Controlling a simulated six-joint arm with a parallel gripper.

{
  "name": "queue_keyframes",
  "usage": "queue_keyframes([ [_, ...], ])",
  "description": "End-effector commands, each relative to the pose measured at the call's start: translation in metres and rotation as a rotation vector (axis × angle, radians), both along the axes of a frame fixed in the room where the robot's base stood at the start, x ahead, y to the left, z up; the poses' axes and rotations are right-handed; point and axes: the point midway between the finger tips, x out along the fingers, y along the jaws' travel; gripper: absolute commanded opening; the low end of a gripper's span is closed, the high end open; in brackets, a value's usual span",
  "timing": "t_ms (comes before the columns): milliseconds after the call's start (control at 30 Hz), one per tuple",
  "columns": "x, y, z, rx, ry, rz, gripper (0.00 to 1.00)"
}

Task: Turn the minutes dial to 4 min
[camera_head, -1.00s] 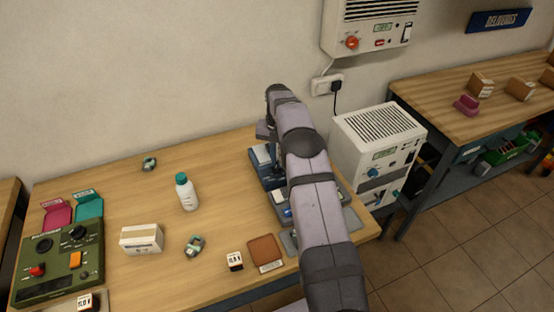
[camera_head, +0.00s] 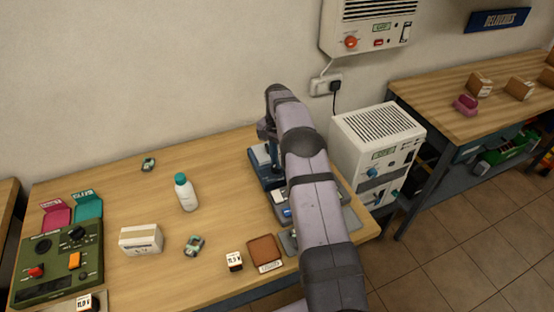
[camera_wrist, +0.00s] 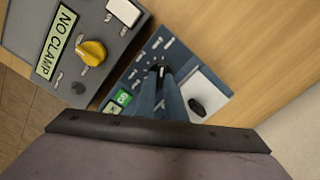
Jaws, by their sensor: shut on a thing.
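A blue device (camera_wrist: 135,85) with a ring of small white marks, a green button (camera_wrist: 122,97) and a pale panel with a dark oval part (camera_wrist: 196,107) lies under my gripper in the wrist view. My gripper (camera_wrist: 160,73) points down at the marks and is shut on a small dark dial there. The dial is mostly hidden between the fingertips, and I cannot read its labels or setting. In the head view the blue device (camera_head: 262,172) stands at the table's right part, partly behind my arm.
A grey unit (camera_wrist: 75,25) reading "NO CLAMP", with a yellow knob (camera_wrist: 92,53), sits beside the blue device. A white bottle (camera_head: 186,195), a white box (camera_head: 141,239) and a green control panel (camera_head: 60,262) stand to the left. The table between bottle and wall is mostly clear.

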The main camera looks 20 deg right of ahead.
Motion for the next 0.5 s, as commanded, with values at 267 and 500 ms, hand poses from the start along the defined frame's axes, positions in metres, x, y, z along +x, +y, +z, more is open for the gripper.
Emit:
queue_keyframes([
  [267, 0.0011, -0.0002, 0.0015, -0.001, -0.004, 0.002, 0.29],
  [500, 0.0006, -0.0001, 0.0011, 0.000, -0.001, 0.002, 0.29],
])
